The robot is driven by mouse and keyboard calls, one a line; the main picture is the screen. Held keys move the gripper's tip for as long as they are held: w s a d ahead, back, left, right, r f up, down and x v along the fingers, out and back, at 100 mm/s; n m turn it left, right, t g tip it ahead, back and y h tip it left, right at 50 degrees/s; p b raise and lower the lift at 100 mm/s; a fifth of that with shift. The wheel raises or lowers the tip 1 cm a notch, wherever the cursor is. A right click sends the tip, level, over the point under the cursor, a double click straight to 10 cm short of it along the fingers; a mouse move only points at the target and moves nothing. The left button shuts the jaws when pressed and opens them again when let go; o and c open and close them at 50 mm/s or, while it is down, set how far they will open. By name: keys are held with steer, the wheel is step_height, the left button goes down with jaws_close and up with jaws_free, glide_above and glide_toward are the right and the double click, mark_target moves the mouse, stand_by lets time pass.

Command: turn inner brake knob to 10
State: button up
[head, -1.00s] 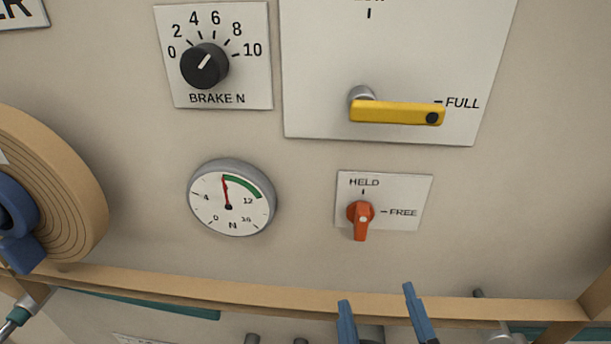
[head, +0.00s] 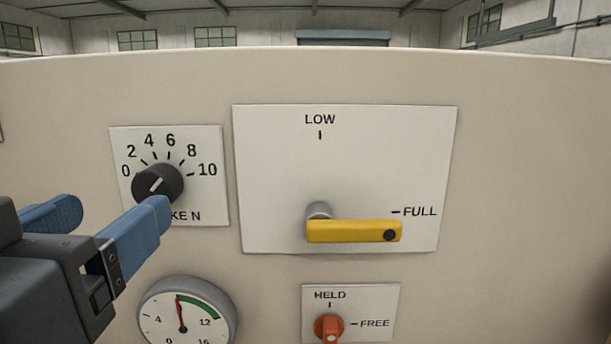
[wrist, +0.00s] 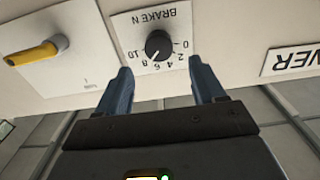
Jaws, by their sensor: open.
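The brake knob (head: 157,185) is a round black knob with a white pointer line, on a white plate (head: 213,150) marked 0 to 10 and BRAKE N. It also shows upside down in the wrist view (wrist: 159,43). Its pointer stands between about 6 and 8. My gripper (head: 115,211) is open and empty, its blue fingers parted. In the head view the right finger covers part of the BRAKE N lettering, just below the knob. In the wrist view the knob lies beyond the fingertips (wrist: 160,69), between them, with no contact visible.
A yellow lever (head: 350,232) points at FULL on a large plate right of the knob. A round gauge (head: 187,315) sits below the knob, its red needle near the green band. An orange HELD/FREE switch (head: 329,327) is at the lower right.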

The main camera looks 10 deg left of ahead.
mark_target(150, 190)
steer(key=p+x, duration=0.1)
steer(key=x, duration=0.6)
steer(key=shift+d+p, duration=0.1)
steer(key=shift+p, duration=0.2)
steer(key=shift+f, duration=0.1)
steer(key=c, duration=1.1)
